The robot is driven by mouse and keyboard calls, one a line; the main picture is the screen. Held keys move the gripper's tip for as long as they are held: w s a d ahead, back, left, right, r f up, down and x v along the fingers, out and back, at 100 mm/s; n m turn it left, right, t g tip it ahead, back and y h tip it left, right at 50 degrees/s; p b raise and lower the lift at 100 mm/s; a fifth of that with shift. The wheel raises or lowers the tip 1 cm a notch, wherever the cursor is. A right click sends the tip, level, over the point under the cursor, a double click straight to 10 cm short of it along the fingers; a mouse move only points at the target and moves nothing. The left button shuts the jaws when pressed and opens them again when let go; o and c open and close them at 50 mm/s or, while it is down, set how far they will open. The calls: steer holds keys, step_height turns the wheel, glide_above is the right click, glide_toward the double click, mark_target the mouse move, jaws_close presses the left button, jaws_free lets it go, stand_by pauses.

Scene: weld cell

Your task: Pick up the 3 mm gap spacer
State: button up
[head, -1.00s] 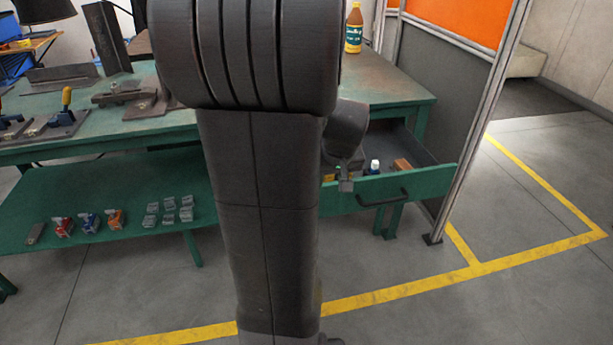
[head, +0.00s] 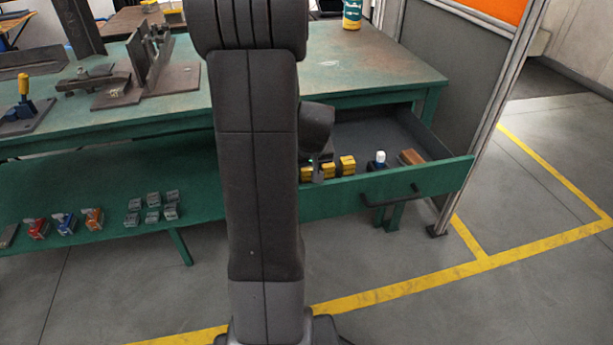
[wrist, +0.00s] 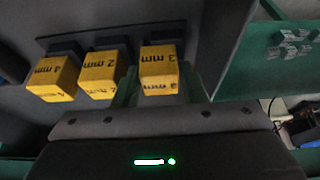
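The 3 mm gap spacer (wrist: 159,68) is a yellow block marked "3 mm" with a dark part behind it. It stands in the open drawer, right of the 2 mm spacer (wrist: 99,75) and the 4 mm spacer (wrist: 54,77) in the wrist view. My gripper (head: 318,172) is low over the drawer's front, close to the yellow blocks. In the wrist view its dark body fills the bottom, right below the 3 mm spacer. Greenish shapes show on both sides of that block; I cannot tell whether they are my fingers or whether they touch it.
The drawer (head: 420,183) has a green front with a dark handle. A white-capped bottle (head: 380,160) and a brown block (head: 411,157) lie to the right in it. The green bench (head: 380,70) is above. A lower shelf (head: 110,245) holds several small parts.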

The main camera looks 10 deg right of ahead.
steer(key=shift+f, duration=0.1)
steer(key=c, duration=0.6)
